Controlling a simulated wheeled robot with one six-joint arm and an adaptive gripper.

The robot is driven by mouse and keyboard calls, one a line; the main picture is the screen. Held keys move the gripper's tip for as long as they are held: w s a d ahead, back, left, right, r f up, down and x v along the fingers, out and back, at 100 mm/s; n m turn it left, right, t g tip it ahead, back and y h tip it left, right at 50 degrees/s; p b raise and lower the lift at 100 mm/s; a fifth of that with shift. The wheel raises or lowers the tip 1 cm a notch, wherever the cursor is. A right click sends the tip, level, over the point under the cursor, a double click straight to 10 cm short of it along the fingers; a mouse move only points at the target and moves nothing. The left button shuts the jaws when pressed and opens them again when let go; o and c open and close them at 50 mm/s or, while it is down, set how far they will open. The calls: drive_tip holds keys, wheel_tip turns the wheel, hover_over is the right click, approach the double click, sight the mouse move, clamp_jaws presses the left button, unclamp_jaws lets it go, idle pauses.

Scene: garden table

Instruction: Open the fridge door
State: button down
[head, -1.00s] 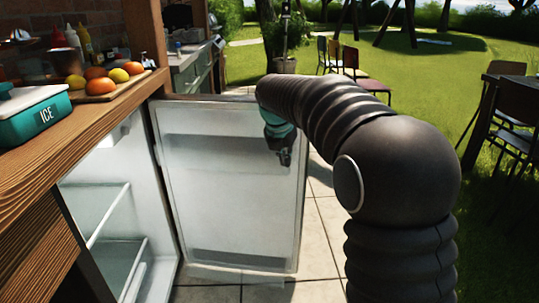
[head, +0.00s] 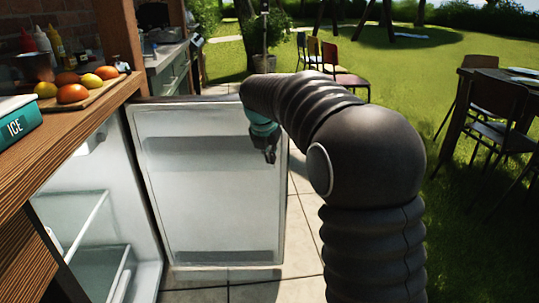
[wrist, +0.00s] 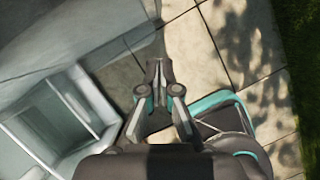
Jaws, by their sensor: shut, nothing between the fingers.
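The fridge door (head: 205,200) stands wide open, its pale inner side facing me. The fridge's open interior (head: 95,215), with white shelves, is on the left in the head view; it also shows at the left of the wrist view (wrist: 55,125). My gripper (head: 270,156) is at the inner side of the door, near its upper free edge. It is shut and empty, with its fingertips together in the wrist view (wrist: 158,66). I cannot tell whether it touches the door. The door's handle is not visible.
A wooden counter (head: 70,135) above the fridge holds an ICE box (head: 15,128) and a board with fruit (head: 75,95). Paved floor (head: 305,240) lies right of the door. Chairs (head: 495,105) and a dark table (head: 470,75) stand on the grass.

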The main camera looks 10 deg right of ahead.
drive_tip(key=s+r+m, duration=0.3)
drive_tip(key=s+r, duration=0.3)
drive_tip(key=r, duration=0.3)
drive_tip(key=s+f+m+y, duration=0.1)
drive_tip(key=s+f+m, duration=0.75)
drive_tip(key=m, duration=0.75)
drive_tip(key=s+d+f+m+t, duration=0.1)
drive_tip(key=s+m, duration=0.4)
drive_tip(key=s, duration=0.7)
drive_tip(key=s+d+f+m+y, duration=0.1)
drive_tip(key=s+d+m, duration=0.3)
drive_tip(key=s, duration=0.8)
drive_tip(key=shift+d+m+t+p, duration=0.15)
drive_tip(key=shift+m+t+p, duration=0.25)
drive_tip(key=shift+m, duration=0.7)
